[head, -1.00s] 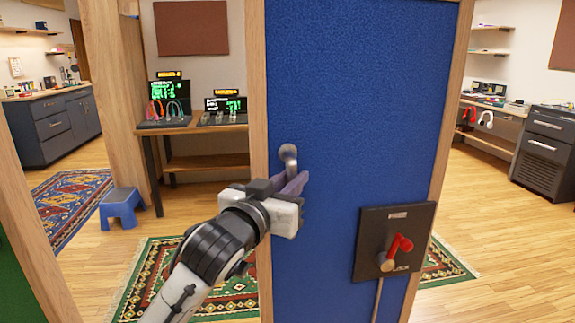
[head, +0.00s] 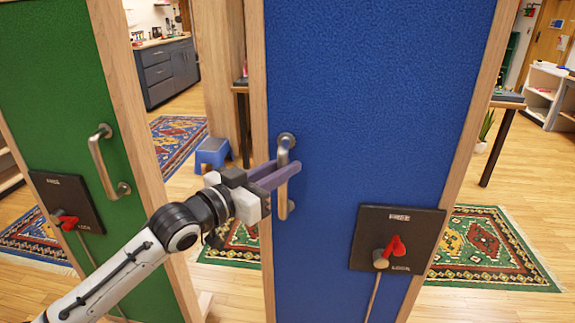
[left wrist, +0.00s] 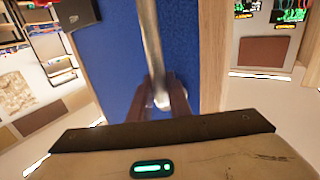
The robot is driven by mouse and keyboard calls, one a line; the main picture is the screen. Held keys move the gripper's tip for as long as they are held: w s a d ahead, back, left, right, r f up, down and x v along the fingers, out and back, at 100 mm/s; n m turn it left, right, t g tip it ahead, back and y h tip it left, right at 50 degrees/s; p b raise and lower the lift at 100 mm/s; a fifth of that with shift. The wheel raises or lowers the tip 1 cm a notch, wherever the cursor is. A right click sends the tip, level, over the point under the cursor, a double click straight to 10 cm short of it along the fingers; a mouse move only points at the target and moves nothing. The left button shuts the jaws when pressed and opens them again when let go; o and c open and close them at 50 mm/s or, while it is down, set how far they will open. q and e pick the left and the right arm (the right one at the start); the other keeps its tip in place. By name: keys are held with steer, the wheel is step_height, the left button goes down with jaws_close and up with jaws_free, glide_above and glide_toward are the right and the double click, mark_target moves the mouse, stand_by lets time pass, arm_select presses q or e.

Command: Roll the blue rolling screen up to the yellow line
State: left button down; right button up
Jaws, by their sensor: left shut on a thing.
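The blue screen (head: 365,90) stands upright in a wooden frame close in front of me. Its metal handle (head: 283,205) is near its left edge. My left gripper (head: 285,172) is shut on this handle. In the left wrist view the fingers (left wrist: 162,100) close around the handle bar (left wrist: 151,40), with the blue panel (left wrist: 110,55) behind. A black brake plate (head: 425,225) with FREE and LOCK labels sits low on the screen; its red lever (head: 395,246) tilts up toward FREE. My right gripper and the yellow line are not in view.
A green screen (head: 50,90) with its own handle (head: 98,165) and brake plate (head: 60,185) stands close on the left. A blue stool (head: 212,152) and patterned rugs (head: 490,240) lie beyond. A table (head: 507,100) is at the right.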

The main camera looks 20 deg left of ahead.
arm_select(q)
steer(key=shift+a+f, duration=0.1)
steer(key=shift+a, duration=0.1)
steer(key=c, duration=1.6)
jaws_free()
steer(key=shift+a, duration=0.15)
steer(key=shift+c, duration=0.2)
steer(key=b+v, duration=0.1)
steer(key=v, duration=0.9)
steer(key=shift+s, duration=0.15)
